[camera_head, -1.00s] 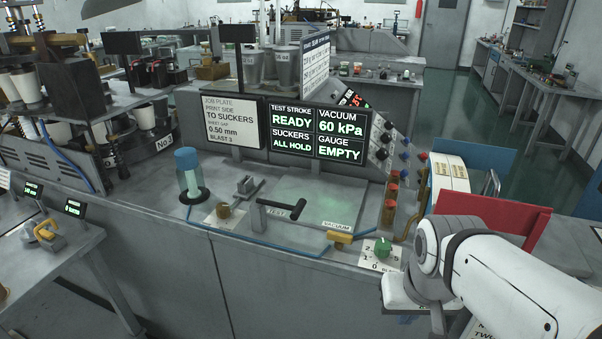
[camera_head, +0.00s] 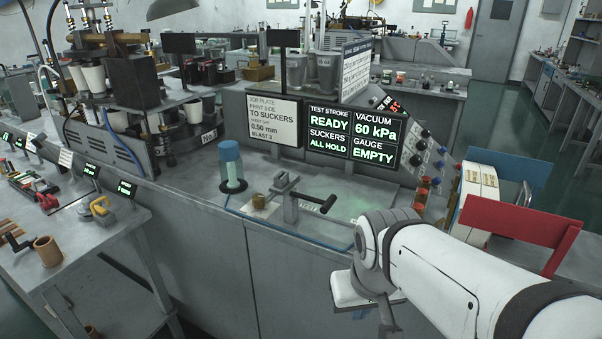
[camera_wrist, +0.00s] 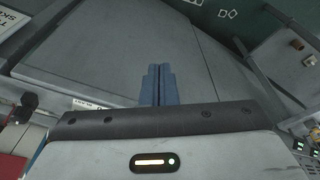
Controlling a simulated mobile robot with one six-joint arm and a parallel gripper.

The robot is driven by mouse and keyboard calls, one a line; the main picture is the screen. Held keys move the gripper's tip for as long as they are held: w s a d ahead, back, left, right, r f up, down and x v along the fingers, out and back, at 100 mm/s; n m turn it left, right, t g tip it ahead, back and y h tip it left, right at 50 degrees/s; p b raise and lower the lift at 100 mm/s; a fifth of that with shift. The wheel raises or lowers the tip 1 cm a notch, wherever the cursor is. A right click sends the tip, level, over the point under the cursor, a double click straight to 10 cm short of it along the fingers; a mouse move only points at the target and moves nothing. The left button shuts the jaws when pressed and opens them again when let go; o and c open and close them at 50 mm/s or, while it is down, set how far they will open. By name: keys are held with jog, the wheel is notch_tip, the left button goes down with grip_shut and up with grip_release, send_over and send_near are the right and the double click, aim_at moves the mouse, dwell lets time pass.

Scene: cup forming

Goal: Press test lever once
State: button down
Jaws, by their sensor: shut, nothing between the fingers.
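The test lever (camera_head: 322,207) stands on the grey bench top in the head view. It has a black horizontal handle on a grey post, with a partly hidden label plate beside it. My gripper (camera_wrist: 160,72) shows in the wrist view as two blue-grey fingers close together, shut and empty, in front of plain grey panels. In the head view my white arm reaches in from the lower right, its wrist in front of the bench, to the right of the lever and nearer the camera. The lever does not show in the wrist view.
The display (camera_head: 357,135) behind the lever reads READY, ALL HOLD, 60 kPa and EMPTY. A blue-capped cylinder (camera_head: 231,165) stands left of the lever. A red panel (camera_head: 520,222) is at the right. My arm hides the bench's right front, including the dial.

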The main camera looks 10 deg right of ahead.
jog(key=w+r+m+p, duration=0.2)
jog(key=w+r+p, duration=0.3)
jog(key=w+r, duration=0.5)
notch_tip(320, 180, up, 9)
jog(key=m+h+p, duration=0.1)
jog(key=m+p, duration=0.3)
jog(key=m, duration=0.1)
send_over(330, 200)
jog(key=s, duration=0.4)
jog(key=shift+a+r+t, duration=0.1)
jog(key=shift+a+t, duration=0.2)
jog(key=shift+a, duration=0.15)
jog(key=p+x, duration=0.1)
jog(key=x, duration=0.8)
jog(key=p+x, duration=0.1)
jog(key=x, duration=0.3)
jog(key=shift+s+a+f+p, duration=0.25)
jog(key=shift+a+f+p, duration=0.1)
jog(key=shift+f, duration=0.2)
